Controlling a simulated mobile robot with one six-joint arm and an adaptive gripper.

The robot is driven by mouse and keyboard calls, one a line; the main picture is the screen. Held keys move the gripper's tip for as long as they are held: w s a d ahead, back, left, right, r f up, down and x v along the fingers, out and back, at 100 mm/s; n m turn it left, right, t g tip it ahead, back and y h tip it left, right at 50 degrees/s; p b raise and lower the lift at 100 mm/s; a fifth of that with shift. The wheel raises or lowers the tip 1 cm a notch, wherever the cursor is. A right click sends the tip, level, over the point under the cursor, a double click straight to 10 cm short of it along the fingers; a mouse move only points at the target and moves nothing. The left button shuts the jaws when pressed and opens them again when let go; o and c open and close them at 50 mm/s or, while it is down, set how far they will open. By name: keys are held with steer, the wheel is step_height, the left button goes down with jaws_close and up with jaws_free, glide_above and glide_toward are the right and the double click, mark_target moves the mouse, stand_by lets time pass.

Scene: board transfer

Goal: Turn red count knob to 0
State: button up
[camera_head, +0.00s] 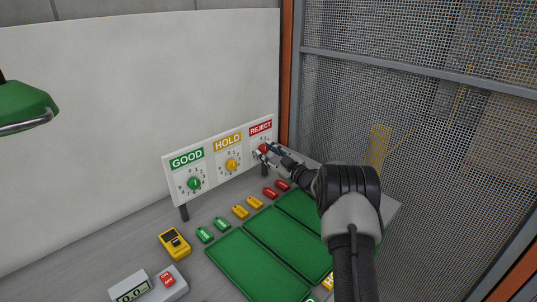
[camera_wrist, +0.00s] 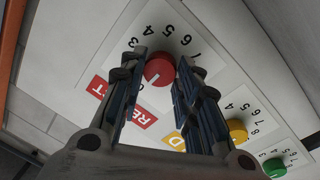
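The red count knob (camera_wrist: 160,69) is on the REJECT panel of the white board. In the wrist view it sits between the two fingertips of my gripper (camera_wrist: 160,74), one finger close on each side. The view does not settle whether both fingers press on it. A pale mark on the knob points toward the lower left, on the side of the red REJECT label (camera_wrist: 132,112). Digits 3 to 7 show around the knob's far side; fingers hide other digits. In the head view my gripper (camera_head: 267,151) is at the red knob (camera_head: 263,148).
The yellow HOLD knob (camera_head: 232,165) and green GOOD knob (camera_head: 194,183) are left of the red knob on the same board. Several coloured tags, green trays (camera_head: 250,265), a yellow device (camera_head: 174,243) and a scale (camera_head: 130,291) are on the grey table. A mesh wall stands right.

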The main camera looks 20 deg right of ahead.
steer(key=o, duration=0.4)
steer(key=v, duration=1.2)
steer(key=shift+r, duration=0.1)
